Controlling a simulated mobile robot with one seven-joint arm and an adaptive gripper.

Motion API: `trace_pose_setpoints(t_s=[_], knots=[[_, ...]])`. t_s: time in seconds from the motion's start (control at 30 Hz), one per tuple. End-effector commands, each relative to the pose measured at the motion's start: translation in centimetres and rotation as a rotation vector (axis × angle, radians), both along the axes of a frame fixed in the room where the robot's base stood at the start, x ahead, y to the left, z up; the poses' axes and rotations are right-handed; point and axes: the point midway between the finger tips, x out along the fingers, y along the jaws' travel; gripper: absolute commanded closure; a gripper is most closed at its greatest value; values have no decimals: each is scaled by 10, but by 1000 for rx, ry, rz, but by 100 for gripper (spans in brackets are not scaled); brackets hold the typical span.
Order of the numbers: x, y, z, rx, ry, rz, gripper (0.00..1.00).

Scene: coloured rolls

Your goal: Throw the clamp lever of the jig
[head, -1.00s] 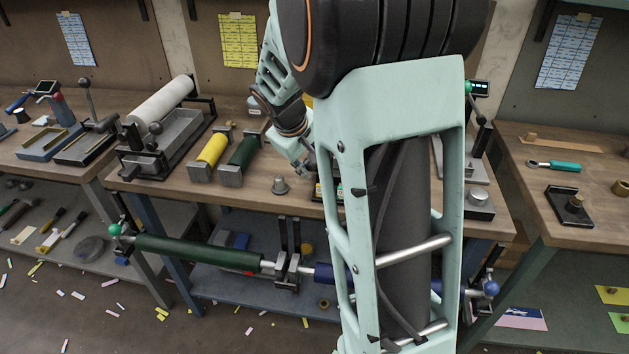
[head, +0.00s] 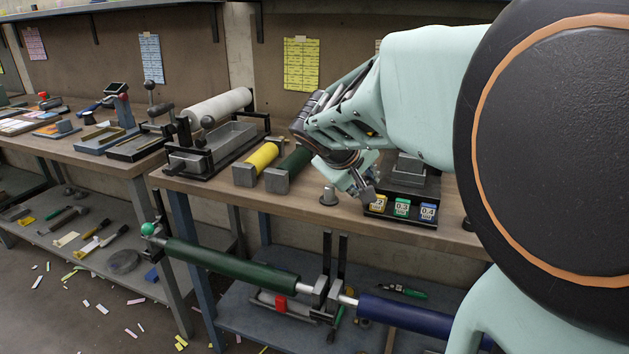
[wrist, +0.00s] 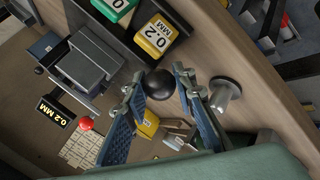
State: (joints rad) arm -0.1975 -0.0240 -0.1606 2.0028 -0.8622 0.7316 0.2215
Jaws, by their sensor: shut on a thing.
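A dark ball knob (wrist: 158,83) sits between my gripper's (wrist: 160,84) blue-padded fingertips in the wrist view, and the fingers are shut on it. The knob looks like the end of the clamp lever, whose shaft is mostly hidden. The grey stepped block of the jig (wrist: 85,68) lies left of the knob, with a red ball (wrist: 87,123) and a "0.2 MM" display (wrist: 55,112) near it. In the head view my gripper (head: 366,192) is low at the left end of the gauge tray, and the grey jig block (head: 408,172) stands behind the tray. The knob cannot be made out there.
The gauge tray holds yellow (head: 378,203), green (head: 402,207) and blue (head: 428,212) blocks. A small metal plug (head: 329,196) stands close left of my gripper. Yellow (head: 261,157) and green (head: 296,162) rolls lie further left. Long rollers (head: 232,266) hang before the bench.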

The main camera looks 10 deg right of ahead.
Motion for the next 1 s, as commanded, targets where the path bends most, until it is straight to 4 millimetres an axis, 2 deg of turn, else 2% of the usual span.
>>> trace_pose_setpoints(t_s=[0.03, 0.7, 0.73, 0.9, 1.0], knots=[[0, 1, -5, -3, -6, 1, 100], [-1, 1, -2, -17, -25, 1, 100], [-1, 1, -2, -17, -25, 1, 75], [-1, 1, -2, -18, -24, 1, 58], [-1, 1, -2, -18, -24, 1, 58]])
